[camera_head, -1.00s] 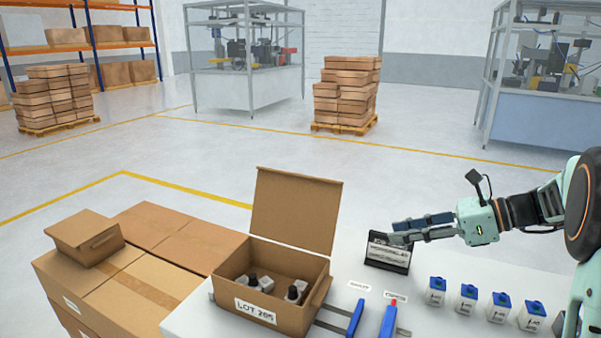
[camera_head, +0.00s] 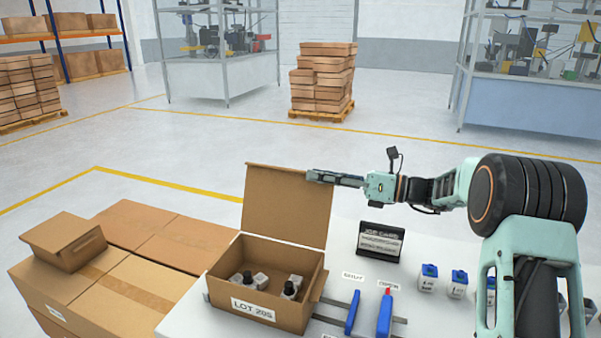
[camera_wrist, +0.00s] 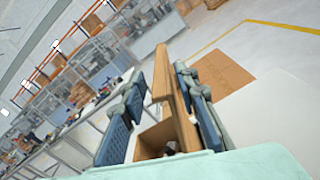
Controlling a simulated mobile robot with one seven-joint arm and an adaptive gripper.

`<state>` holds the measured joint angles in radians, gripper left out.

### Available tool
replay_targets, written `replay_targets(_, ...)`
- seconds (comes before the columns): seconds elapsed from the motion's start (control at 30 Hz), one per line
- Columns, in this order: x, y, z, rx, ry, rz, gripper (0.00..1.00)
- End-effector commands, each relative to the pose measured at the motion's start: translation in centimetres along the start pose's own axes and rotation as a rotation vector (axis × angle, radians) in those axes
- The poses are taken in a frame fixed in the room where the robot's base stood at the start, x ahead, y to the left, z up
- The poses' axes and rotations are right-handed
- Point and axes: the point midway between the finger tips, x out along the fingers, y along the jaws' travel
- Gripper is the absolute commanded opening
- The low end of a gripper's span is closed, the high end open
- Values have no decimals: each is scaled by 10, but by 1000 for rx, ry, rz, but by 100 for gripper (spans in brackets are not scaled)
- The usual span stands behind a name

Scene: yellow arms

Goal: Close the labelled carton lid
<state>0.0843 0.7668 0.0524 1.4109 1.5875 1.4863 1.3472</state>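The labelled carton (camera_head: 290,313) stands open on the white table, with a "LOT 205" label on its front. Several small bottles with black or grey tops lie in it. Its lid (camera_head: 285,205) stands upright at the back edge. My gripper (camera_head: 318,177) is at the lid's upper right edge. In the wrist view the lid (camera_wrist: 163,75) shows as a brown strip between the two blue-padded fingers (camera_wrist: 157,85). The fingers are spread, with a gap on the left of the lid; the right finger is close beside it.
Right of the carton lie blue-handled tools (camera_head: 385,312) and a dark job card stand (camera_head: 379,242). Several white bottles with blue caps (camera_head: 428,277) stand further right. Stacked closed cartons (camera_head: 130,290) are at the left, with a small box (camera_head: 65,242) on top.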

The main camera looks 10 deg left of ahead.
Motion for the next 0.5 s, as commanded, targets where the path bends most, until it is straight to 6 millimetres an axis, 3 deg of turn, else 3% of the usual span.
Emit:
replay_targets(0.2,37,0,0,-1,3,1,28)
replay_targets(0.5,52,0,0,0,1,-1,28)
